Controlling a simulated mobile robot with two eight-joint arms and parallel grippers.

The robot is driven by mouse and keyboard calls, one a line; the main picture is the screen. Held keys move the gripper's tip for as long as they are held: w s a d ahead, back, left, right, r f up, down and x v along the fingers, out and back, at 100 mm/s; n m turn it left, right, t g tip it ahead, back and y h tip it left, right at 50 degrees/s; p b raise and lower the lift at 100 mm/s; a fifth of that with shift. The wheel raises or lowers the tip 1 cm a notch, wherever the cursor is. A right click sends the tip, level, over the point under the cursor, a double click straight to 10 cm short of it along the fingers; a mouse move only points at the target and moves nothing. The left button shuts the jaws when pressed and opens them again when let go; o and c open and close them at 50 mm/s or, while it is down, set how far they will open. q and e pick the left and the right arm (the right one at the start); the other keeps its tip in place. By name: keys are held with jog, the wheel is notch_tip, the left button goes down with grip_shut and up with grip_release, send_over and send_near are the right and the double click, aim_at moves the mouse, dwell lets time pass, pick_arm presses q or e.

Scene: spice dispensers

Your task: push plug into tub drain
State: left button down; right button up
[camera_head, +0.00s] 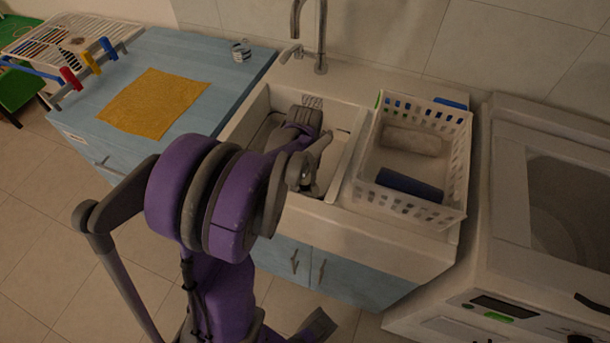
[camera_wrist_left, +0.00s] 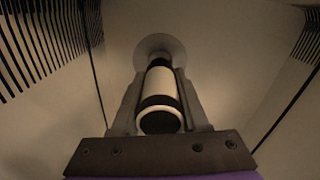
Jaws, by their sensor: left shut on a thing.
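The tub (camera_head: 262,104) is the white basin set in the counter. My left arm reaches down into it. My left gripper (camera_wrist_left: 160,97) is shut on the plug (camera_wrist_left: 161,88), a light cylinder with dark bands, held between its two fingers. The plug's far end meets a pale round disc (camera_wrist_left: 172,45) on the tub floor. I cannot tell whether this disc is the drain or part of the plug, nor how deep the plug sits. In the head view my arm hides the plug and the drain. My right gripper is not in view.
A white basket (camera_head: 455,150) with rolled cloths stands right of the tub. A faucet (camera_head: 321,45) rises behind it. A blue counter with an orange cloth (camera_head: 155,100) is at left, a washing machine (camera_head: 540,200) at right. Tub walls close in around my gripper.

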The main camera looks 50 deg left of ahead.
aim_at(305, 186)
pick_arm(q)
jog(key=shift+f+b, duration=0.3)
jog(key=shift+f, duration=0.3)
jog(key=shift+f+b, duration=1.25)
jog(key=shift+f, duration=0.3)
jog(key=shift+c, duration=1.7)
grip_release()
jog(key=shift+r, duration=0.1)
notch_tip(305, 186, up, 11)
jog(key=shift+f+p, duration=0.15)
jog(key=shift+p, duration=0.95)
